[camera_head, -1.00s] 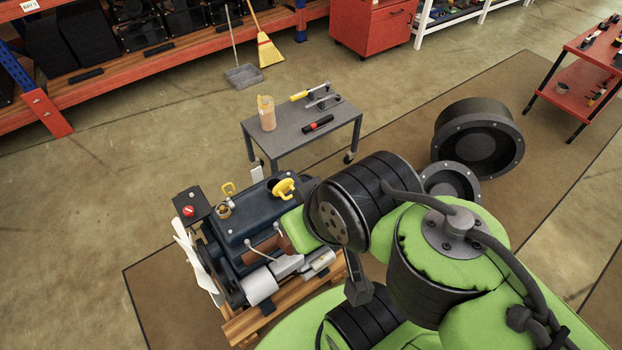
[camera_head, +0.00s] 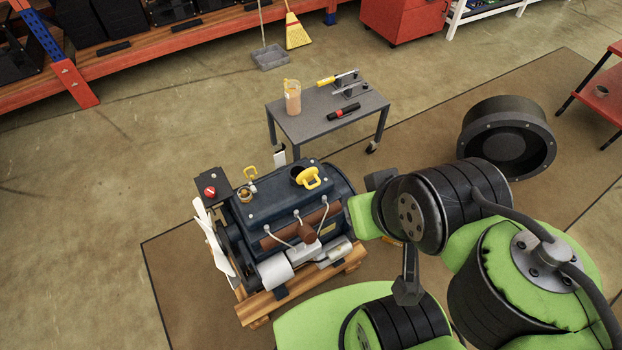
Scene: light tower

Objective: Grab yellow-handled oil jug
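The oil jug (camera_head: 292,98) is a clear upright vessel with amber-brown contents and yellow at its top. It stands on the left end of the small grey cart (camera_head: 325,118). Its handle is not clear at this size. My green and black arm (camera_head: 430,205) is in the lower right, in front of the cart and well apart from the jug. I cannot make out my gripper's fingertips; the arm's end is hidden or out of the picture.
An engine (camera_head: 290,212) on a wooden pallet stands between my body and the cart. A black wheel rim (camera_head: 507,140) stands at right. The floor left of the cart is clear.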

